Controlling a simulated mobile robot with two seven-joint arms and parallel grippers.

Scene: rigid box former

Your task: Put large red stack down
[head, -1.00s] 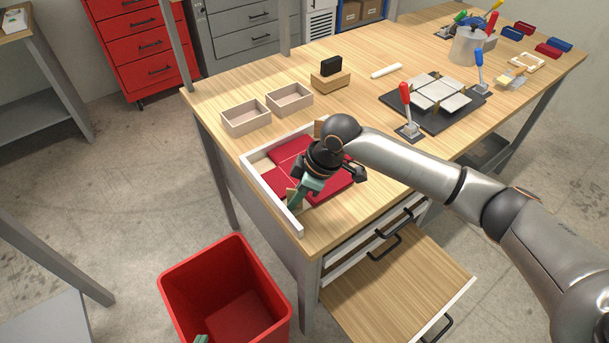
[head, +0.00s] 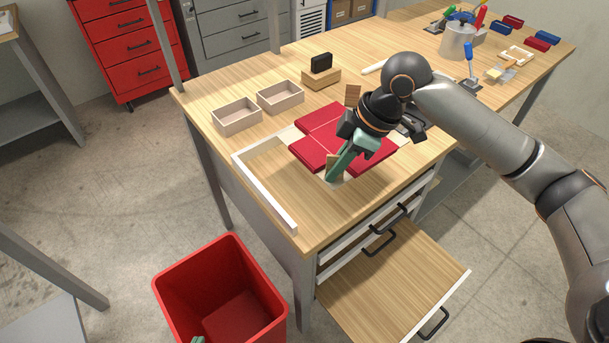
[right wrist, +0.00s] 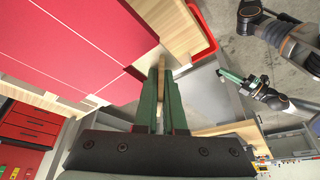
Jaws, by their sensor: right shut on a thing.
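The large red stack (head: 322,120) is a cross-shaped set of flat red panels over the bench top, right of the white corner fence (head: 262,190). A wooden tab (head: 353,94) stands at its back edge. My right gripper (head: 340,166) is shut on the stack's near edge, at a wooden piece (right wrist: 168,82) between the green fingers. In the right wrist view the red panels (right wrist: 75,45) fill the upper left. I cannot tell how high the stack is. My left gripper (head: 199,340) barely shows at the bottom; its jaws also show small in the right wrist view (right wrist: 246,82), their opening unclear.
Two empty beige boxes (head: 237,117) and a wooden block with a black top (head: 321,75) stand behind the stack. A red bin (head: 222,290) stands on the floor and a drawer (head: 395,295) is pulled out. The bench inside the fence is clear.

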